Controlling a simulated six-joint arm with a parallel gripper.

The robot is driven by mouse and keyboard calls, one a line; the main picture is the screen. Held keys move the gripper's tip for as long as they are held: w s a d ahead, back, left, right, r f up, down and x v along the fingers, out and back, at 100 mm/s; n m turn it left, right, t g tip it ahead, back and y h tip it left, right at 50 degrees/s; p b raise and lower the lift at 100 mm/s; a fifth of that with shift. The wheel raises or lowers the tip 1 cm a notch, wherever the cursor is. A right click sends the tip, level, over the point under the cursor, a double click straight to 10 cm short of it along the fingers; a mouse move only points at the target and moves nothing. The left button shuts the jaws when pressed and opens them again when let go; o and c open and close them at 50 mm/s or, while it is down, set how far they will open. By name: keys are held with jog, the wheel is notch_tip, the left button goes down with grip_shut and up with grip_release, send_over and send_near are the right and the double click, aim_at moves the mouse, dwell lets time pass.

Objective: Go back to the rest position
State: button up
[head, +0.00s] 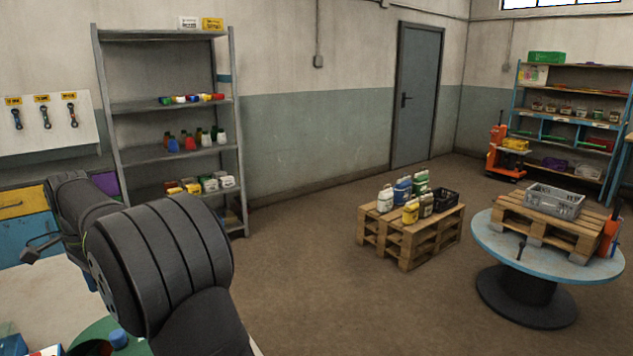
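My arm fills the lower left of the head view, with a large dark joint in front and a link reaching back to the left. A small dark part with a thin curved line, which seems to belong to my gripper (40,247), shows beside the arm at the left. Its fingers cannot be made out, and my own joint may hide them. Nothing held can be seen. No sack can be told apart in this view.
A pale worktop (40,297) with a green round thing (110,330) lies below the arm. A grey shelf rack (170,105) stands behind. A pallet stack (410,240) with jugs and a round table (500,245) with a grey crate (555,201) stand right. Open floor lies between.

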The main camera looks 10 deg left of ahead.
aim_at(116, 333)
notch_tip(116, 333, down, 13)
jog(key=shift+r, duration=0.15)
dwell(0.4)
notch_tip(116, 333, up, 17)
notch_tip(116, 333, down, 17)
jog(key=shift+f, duration=0.15)
jog(key=shift+n, duration=1.6)
jog(key=n, duration=0.5)
jog(key=shift+n, duration=0.3)
jog(key=shift+r, duration=0.2)
